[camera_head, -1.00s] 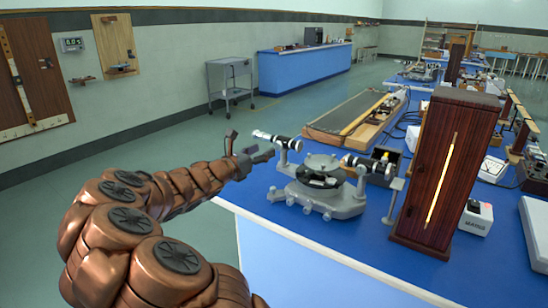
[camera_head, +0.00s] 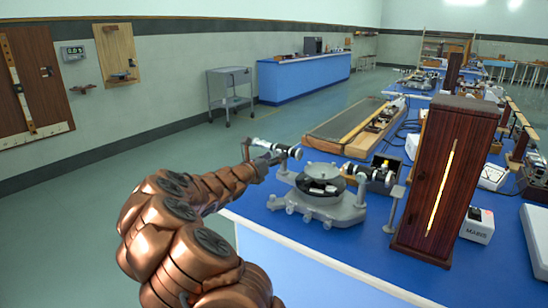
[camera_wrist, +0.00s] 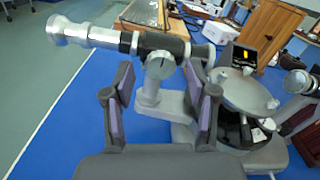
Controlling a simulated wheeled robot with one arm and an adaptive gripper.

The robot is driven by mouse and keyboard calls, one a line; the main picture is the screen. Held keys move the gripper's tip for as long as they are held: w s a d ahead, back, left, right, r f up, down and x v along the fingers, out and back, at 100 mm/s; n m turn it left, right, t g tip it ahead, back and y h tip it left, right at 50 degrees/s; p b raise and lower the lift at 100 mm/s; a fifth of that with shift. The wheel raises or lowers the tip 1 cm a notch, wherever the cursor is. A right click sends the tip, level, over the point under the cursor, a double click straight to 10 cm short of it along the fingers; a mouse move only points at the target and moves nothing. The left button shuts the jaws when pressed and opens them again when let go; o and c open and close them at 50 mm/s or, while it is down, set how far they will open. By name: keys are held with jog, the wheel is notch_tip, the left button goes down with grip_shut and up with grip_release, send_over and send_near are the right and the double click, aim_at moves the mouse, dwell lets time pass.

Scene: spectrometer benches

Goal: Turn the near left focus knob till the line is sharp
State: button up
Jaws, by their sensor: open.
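The spectrometer (camera_head: 322,205) stands on the blue bench, a grey round table on a base. Its left tube (camera_head: 279,147), silver and black, points out left past the bench edge. A round grey focus knob (camera_wrist: 160,66) with a dark mark sits on the side of this tube in the wrist view. My gripper (camera_wrist: 158,76) is open, its purple-padded fingers on either side of the knob with gaps visible. I cannot tell whether either finger touches the tube. In the head view my gripper (camera_head: 258,160) is partly hidden behind my arm.
A tall dark wooden box (camera_head: 465,150) with a bright upright yellow slit stands right of the spectrometer. A second tube (camera_head: 356,170) points right. A black box with a yellow light (camera_wrist: 241,56) stands behind. Floor left of the bench is clear.

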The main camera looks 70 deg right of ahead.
jog(key=shift+d, duration=0.35)
grip_shut()
dwell(0.4)
